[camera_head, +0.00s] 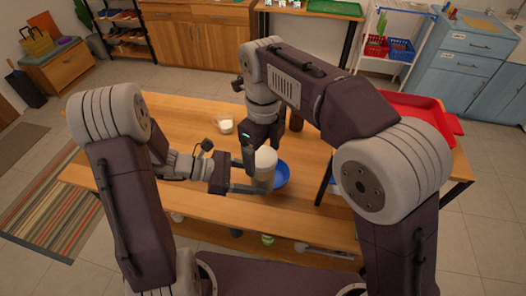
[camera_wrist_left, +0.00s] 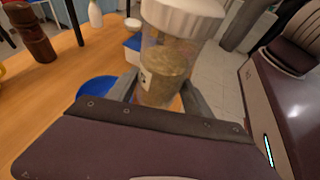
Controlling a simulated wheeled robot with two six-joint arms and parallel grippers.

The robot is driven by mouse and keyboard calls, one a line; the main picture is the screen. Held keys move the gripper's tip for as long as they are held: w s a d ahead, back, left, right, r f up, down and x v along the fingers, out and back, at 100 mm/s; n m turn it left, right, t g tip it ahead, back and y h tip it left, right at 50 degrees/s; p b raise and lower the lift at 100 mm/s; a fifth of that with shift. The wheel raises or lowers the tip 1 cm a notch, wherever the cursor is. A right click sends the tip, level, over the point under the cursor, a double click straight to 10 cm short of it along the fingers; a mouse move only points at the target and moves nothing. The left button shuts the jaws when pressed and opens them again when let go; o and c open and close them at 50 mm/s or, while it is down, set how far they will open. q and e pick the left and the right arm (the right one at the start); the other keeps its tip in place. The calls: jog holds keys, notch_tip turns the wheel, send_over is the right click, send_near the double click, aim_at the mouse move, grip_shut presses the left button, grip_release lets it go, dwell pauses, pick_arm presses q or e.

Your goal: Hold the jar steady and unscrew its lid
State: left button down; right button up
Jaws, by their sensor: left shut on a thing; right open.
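The jar (camera_wrist_left: 168,68) is clear, with greenish-brown contents and a pale label. Its white lid (camera_wrist_left: 185,14) is on it. In the head view, the lid (camera_head: 265,158) shows above the table. My left gripper (camera_head: 252,187) is shut on the jar's body from the left; its fingers also show on both sides of the jar in the left wrist view (camera_wrist_left: 160,92). My right gripper (camera_head: 261,146) is open at the lid, pointing down from above. One finger is at the lid's left side. Whether the fingers touch the lid is unclear.
A blue bowl (camera_head: 282,175) is beside the jar, partly hidden. A small white-topped container (camera_head: 225,125) stands to the left and a dark brown bottle (camera_head: 296,122) behind. A red tray (camera_head: 445,118) is at the right. The table's left part is mostly clear.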

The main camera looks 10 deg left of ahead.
jog(key=c, duration=1.5)
jog(key=shift+o, duration=0.2)
jog(key=n, duration=1.1)
jog(key=shift+r+n, duration=0.1)
jog(key=shift+n, duration=0.2)
jog(key=n, duration=0.9)
jog(key=shift+n, duration=0.3)
jog(key=n, duration=0.6)
jog(key=shift+n, duration=0.3)
jog(key=n, duration=1.2)
jog(key=shift+n, duration=0.4)
jog(key=n, duration=0.6)
jog(key=shift+r+n, duration=0.1)
jog(key=shift+n, duration=0.2)
jog(key=n, duration=0.6)
jog(key=shift+n, duration=0.4)
jog(key=shift+r, duration=0.2)
